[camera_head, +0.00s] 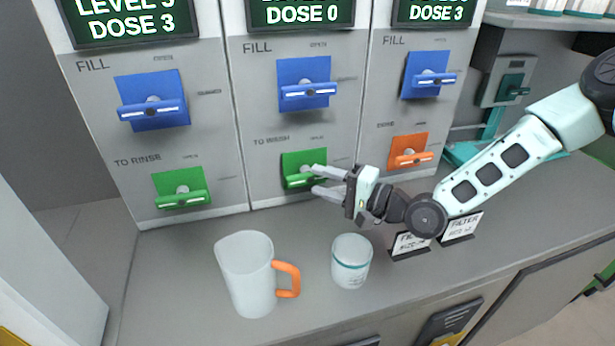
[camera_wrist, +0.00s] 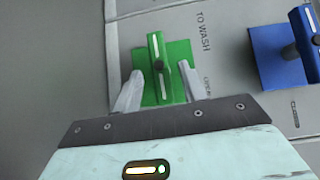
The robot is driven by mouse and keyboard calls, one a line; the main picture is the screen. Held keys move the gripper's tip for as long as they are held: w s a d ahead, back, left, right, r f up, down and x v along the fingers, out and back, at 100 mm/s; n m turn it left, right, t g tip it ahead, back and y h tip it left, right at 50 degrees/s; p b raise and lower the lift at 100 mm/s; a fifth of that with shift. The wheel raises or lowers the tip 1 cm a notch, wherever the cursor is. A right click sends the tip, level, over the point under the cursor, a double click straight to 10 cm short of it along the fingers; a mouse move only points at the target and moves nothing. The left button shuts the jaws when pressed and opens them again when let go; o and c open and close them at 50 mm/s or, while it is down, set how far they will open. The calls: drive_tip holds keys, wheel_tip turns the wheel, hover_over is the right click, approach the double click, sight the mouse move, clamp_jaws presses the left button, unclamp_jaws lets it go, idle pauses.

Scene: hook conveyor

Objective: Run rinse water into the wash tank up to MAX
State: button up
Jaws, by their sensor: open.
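The middle panel has a green TO WASH valve, its handle (camera_head: 296,182) lying level across a green plate. My gripper (camera_head: 319,180) is open at this handle, coming from the right. In the wrist view the handle (camera_wrist: 157,55) stands between my two spread fingers (camera_wrist: 160,88); I cannot tell whether they touch it. The middle display (camera_head: 302,12) reads DOSE 0, its upper line cut off. The left panel has a green TO RINSE handle (camera_head: 182,201), also level. Blue FILL handles sit above, on the left (camera_head: 152,108), middle (camera_head: 306,92) and right (camera_head: 430,80) panels.
A pale mug with an orange handle (camera_head: 245,275) and a white cup with a teal band (camera_head: 351,262) stand on the counter below my gripper. Small sign stands (camera_head: 411,243) are under my arm. An orange handle (camera_head: 410,160) is on the right panel.

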sight(313, 178)
drive_tip(key=shift+x, duration=1.95)
clamp_jaws()
drive_tip(key=shift+r+n+h+p, duration=0.1)
drive_tip(key=shift+n+h+p, duration=0.2)
drive_tip(key=shift+p, duration=0.25)
drive_tip(key=shift+r+n+g+h+p, duration=0.1)
drive_tip(key=shift+n+g+h+p, duration=0.2)
drive_tip(key=shift+n+h+p, duration=0.4)
drive_tip(key=shift+f+n+g+h+p, duration=0.2)
drive_tip(key=shift+n+g+h+p, duration=0.1)
drive_tip(key=shift+n+h+p, duration=0.65)
drive_tip(key=shift+h, duration=0.25)
